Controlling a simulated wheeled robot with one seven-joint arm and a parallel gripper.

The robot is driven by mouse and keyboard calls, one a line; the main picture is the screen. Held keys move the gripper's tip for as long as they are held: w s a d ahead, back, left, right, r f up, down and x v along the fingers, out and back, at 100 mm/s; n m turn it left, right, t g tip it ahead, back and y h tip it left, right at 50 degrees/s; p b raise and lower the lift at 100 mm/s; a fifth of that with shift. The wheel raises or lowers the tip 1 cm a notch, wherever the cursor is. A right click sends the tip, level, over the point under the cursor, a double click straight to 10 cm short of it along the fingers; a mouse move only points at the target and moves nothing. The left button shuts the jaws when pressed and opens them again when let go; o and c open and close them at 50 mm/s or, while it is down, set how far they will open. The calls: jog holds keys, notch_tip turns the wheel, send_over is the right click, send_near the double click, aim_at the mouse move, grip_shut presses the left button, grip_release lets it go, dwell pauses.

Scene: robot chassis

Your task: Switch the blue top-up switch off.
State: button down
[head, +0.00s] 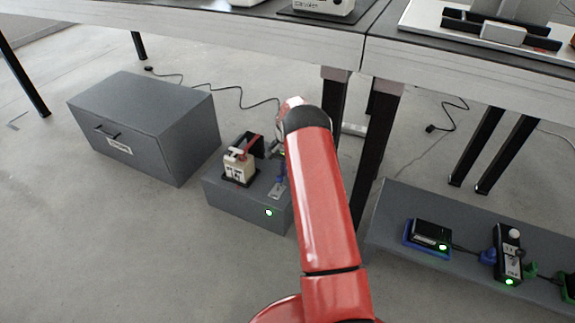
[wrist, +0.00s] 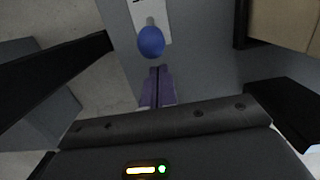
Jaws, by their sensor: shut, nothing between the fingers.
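The blue top-up switch shows in the wrist view as a round blue knob (wrist: 151,41) in front of a pale plate (wrist: 150,12). My gripper (wrist: 158,70) has its purple fingers together, with nothing between them. In the wrist image the fingertips are just below the knob, with a small gap; I cannot tell the depth between them. In the head view the pale plate (head: 277,191) is on top of a grey box (head: 238,207), with a small blue part above it. My red arm hides most of the gripper there. The switch's position is unclear.
A white device with a red lever (head: 240,165) stands on the grey box, left of the plate. A green light (head: 268,212) glows on the box's front. A grey drawer cabinet (head: 145,125) is at left. Table legs (head: 333,95) stand behind my arm. A grey platform (head: 470,230) holds devices at right.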

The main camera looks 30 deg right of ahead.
aim_at(279, 177)
jog(key=shift+s+a+r, duration=0.2)
jog(key=shift+s+a, duration=0.15)
jog(key=shift+a, duration=0.1)
jog(key=shift+s+a+r+t+h, duration=0.2)
jog(key=shift+r+t+h, duration=0.1)
jog(key=shift+h, duration=0.1)
jog(key=shift+s+a+r+t+h+b, duration=0.15)
jog(key=shift+a+t+h+b, duration=0.15)
jog(key=shift+t+h, duration=0.1)
jog(key=shift+s+a+r+t+h+b, duration=0.1)
jog(key=shift+s+a+t+h+b, duration=0.1)
jog(key=shift+a+t+h, duration=0.15)
jog(key=shift+s+r, duration=0.1)
jog(key=shift+r, duration=0.05)
jog(key=shift+s+a+r, duration=0.25)
jog(key=shift+s+a, duration=0.3)
jog(key=shift+a, duration=0.15)
jog(key=shift+r, duration=0.1)
jog(key=shift+r+p, duration=0.35)
jog(key=shift+r, duration=0.35)
